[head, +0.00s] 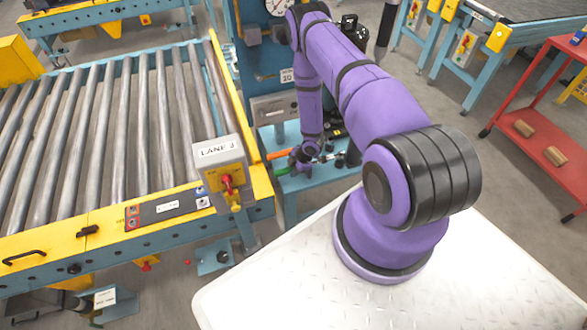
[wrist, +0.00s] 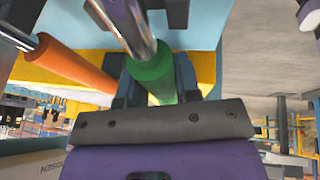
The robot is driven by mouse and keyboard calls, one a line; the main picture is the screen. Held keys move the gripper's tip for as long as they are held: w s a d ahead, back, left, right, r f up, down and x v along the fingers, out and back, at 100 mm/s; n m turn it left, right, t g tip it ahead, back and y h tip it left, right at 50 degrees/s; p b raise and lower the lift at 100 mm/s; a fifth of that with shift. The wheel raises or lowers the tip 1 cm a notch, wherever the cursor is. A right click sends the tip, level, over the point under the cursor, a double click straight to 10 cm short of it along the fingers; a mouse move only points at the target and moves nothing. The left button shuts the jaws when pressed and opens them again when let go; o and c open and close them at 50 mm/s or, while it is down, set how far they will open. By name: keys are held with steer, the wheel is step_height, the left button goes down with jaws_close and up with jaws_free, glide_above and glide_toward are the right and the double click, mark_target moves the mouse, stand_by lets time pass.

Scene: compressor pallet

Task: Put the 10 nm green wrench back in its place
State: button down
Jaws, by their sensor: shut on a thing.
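The green wrench (wrist: 152,68) is between the two dark fingers of my gripper (wrist: 156,84) in the wrist view. My gripper is shut on its green handle, and its bright metal shaft runs up out of the top of the picture. In the head view my gripper (head: 303,158) is low at the blue stand, and the green handle (head: 283,170) sticks out to its left. An orange-handled wrench (wrist: 68,62) lies to the left in the wrist view; its handle (head: 279,153) also shows in the head view. The wrench's head and its place cannot be made out.
A blue stand (head: 255,85) carries a gauge and a small plate marked 10 (head: 287,76). Several dark small items lie on its shelf right of my gripper. The roller conveyor (head: 120,120) with its yellow rail is close on the left. A red cart (head: 545,120) stands far right.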

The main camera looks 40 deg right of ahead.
steer(key=shift+f, duration=0.35)
steer(key=c, duration=0.8)
jaws_free()
steer(key=shift+o, duration=0.2)
steer(key=v, duration=1)
steer(key=shift+r, duration=0.35)
steer(key=shift+s+d, duration=0.1)
steer(key=shift+s, duration=0.05)
